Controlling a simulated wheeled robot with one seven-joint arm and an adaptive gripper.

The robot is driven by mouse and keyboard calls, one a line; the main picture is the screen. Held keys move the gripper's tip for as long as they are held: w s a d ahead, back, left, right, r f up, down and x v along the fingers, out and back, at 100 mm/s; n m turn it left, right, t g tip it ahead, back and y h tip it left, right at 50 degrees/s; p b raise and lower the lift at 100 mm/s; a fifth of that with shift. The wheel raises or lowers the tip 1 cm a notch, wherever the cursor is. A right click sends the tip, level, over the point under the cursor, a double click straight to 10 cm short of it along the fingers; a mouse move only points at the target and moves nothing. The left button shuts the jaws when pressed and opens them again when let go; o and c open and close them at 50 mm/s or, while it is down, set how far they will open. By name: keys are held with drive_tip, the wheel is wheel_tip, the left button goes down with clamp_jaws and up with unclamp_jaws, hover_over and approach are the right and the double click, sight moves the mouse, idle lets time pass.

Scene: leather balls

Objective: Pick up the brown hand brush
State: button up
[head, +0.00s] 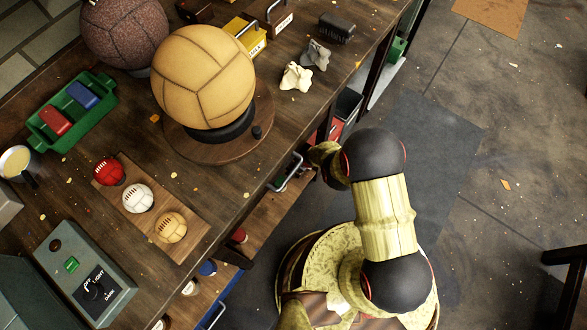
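I cannot say for sure which thing is the brown hand brush. A dark brown block (195,10) lies at the top edge of the workbench, partly cut off by the frame. My arm is folded off the bench's right side, over the floor. No gripper fingers show; they seem to be hidden behind the arm or outside the view.
The workbench (275,165) holds a large tan ball (205,77) on a round stand and a dark brown ball (124,32). Also there are a green tray (75,125), small balls on a board (190,215), crumpled scraps (297,77) and a grey control box (83,270).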

drive_tip(key=shift+f, duration=0.2)
drive_tip(key=shift+c, duration=1.1)
drive_tip(key=c, duration=1.1)
drive_tip(key=shift+r, duration=0.15)
